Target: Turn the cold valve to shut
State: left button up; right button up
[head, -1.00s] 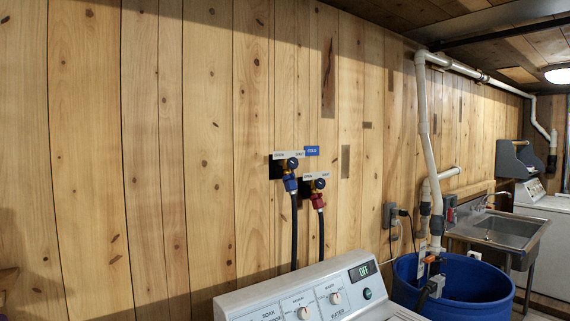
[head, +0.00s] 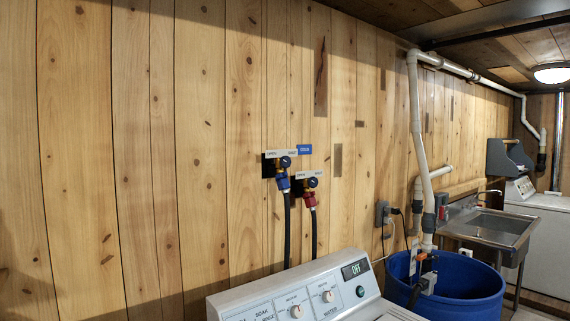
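I cannot tell the handle's exact setting. Neither of my grippers is in the head view.
A white washer (head: 305,295) with a display reading OFF stands below the valves. A blue tub (head: 455,285) with white pipes is to its right, then a metal sink (head: 490,225). The wall left of the valves is bare.

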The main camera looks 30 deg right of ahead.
aim_at(285, 162)
jog(key=i+j+z, duration=0.3)
jog(key=i+z, duration=0.2)
jog(key=i+j+z, duration=0.3)
jog(key=z, duration=0.15)
jog(key=j, duration=0.1)
